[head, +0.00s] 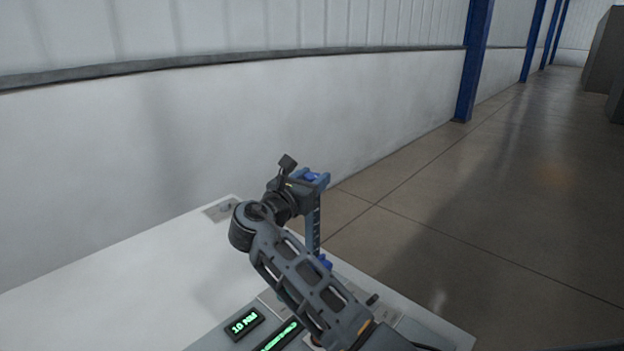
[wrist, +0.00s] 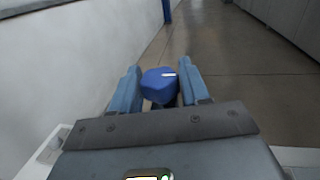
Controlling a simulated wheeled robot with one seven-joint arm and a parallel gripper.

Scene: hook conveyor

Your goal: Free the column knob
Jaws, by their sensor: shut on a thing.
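My gripper (head: 314,179) is at the top of a slim blue-grey upright column (head: 313,230) in the head view. In the wrist view its two blue fingers (wrist: 160,88) stand on either side of a blue knob (wrist: 158,84) with a white mark on its top. The gripper is shut on this knob. The knob also shows as a small blue patch between the fingers in the head view (head: 312,177). A second blue part (head: 325,262) is low by the column, partly hidden by my arm.
A white table (head: 120,270) carries a panel with green-lit displays (head: 245,322), partly covered by my arm. A pale wall (head: 250,120) runs behind the table. Blue posts (head: 473,60) stand along it. The floor on the right (head: 480,220) is clear.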

